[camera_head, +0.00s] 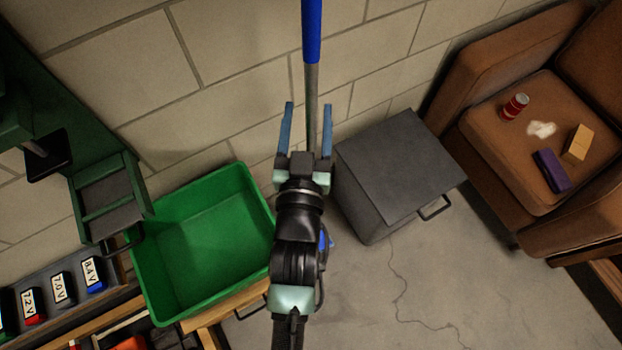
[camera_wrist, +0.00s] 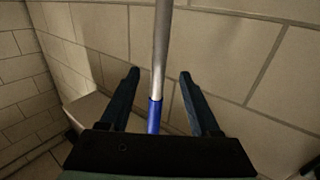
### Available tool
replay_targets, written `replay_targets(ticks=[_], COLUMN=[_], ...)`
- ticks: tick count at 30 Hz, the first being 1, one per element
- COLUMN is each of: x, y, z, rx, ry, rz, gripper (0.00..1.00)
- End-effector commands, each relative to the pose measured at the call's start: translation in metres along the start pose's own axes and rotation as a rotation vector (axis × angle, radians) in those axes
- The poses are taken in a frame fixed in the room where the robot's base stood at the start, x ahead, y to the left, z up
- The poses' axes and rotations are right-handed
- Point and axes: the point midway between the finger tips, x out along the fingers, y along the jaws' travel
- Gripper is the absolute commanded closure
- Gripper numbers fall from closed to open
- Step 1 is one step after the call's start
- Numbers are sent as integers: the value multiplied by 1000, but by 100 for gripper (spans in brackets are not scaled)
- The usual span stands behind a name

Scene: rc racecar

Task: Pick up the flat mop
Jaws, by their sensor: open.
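The flat mop (camera_head: 312,32) stands upright along the block wall, showing a blue grip at the top and a grey metal shaft below. Its shaft runs down between the fingers of my gripper (camera_head: 308,106) in the head view, and its lower end is hidden behind my arm. In the wrist view the mop pole (camera_wrist: 161,52) passes between the two fingers of my gripper (camera_wrist: 159,76), with a blue section lower in the picture. My gripper is open, with a gap on each side of the pole.
A grey cabinet (camera_head: 395,155) stands right of my gripper. An empty green bin (camera_head: 205,245) is at left. A brown armchair (camera_head: 480,75) at right holds a red can (camera_head: 515,106) and small blocks. Battery packs (camera_head: 62,287) line a shelf at lower left. Floor at lower right is clear.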

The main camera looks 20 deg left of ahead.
Motion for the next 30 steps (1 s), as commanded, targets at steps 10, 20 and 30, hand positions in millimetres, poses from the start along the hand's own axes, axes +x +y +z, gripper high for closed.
replay_targets(ticks=[10,20,30], x=[44,75,98], y=[0,1,1], z=[0,5,6], rx=[0,1,0], ry=[1,2,0], rz=[-1,-1,0], gripper=[37,37,37])
